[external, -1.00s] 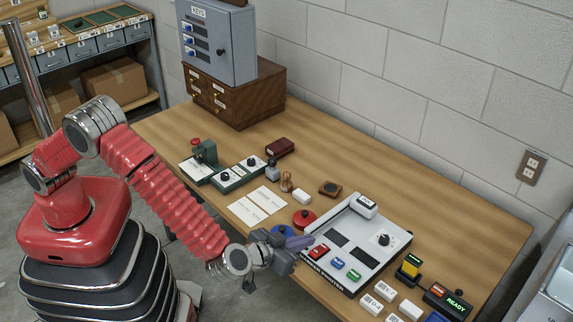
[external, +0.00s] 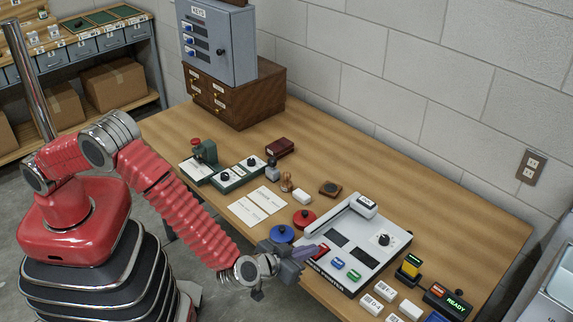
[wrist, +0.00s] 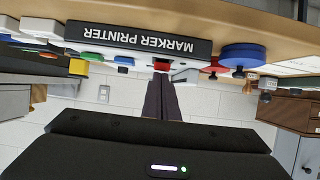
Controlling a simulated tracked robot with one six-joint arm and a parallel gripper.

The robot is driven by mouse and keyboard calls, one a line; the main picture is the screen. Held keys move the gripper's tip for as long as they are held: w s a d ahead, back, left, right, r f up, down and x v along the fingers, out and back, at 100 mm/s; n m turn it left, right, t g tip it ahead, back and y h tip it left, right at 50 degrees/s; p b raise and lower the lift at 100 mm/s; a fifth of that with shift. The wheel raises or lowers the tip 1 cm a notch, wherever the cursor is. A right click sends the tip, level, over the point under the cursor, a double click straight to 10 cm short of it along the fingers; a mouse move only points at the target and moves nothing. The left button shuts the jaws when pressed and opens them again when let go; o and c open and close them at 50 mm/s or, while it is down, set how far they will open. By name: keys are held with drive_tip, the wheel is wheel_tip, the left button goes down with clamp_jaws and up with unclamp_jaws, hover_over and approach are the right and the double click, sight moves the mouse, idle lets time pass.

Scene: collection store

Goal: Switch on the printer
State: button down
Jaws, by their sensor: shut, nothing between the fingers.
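The marker printer (external: 347,240) is a pale box with a dark front edge near the table's front right. The wrist view shows its front upside down, labelled MARKER PRINTER (wrist: 135,40). A red button (external: 322,250) sits at its left front; blue (external: 338,263) and green (external: 354,275) ones follow to the right. My gripper (external: 313,252) is shut and empty, its fingertips close to the red button. In the wrist view the fingers (wrist: 162,82) point at the red button (wrist: 161,67); I cannot tell whether they touch it. A dial (external: 383,240) is on the printer's top.
A blue disc (external: 282,233) and a red disc (external: 304,217) lie left of the printer, close to my gripper.

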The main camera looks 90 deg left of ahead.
drive_tip(key=shift+f, duration=0.25)
drive_tip(key=shift+r, duration=0.15)
drive_tip(key=shift+r, duration=0.65)
drive_tip(key=shift+d+r, duration=0.1)
drive_tip(key=shift+r, duration=0.05)
drive_tip(key=v, duration=1.1)
drive_tip(key=shift+s+d+f, duration=0.2)
drive_tip(key=shift+s+f, duration=0.1)
idle(0.3)
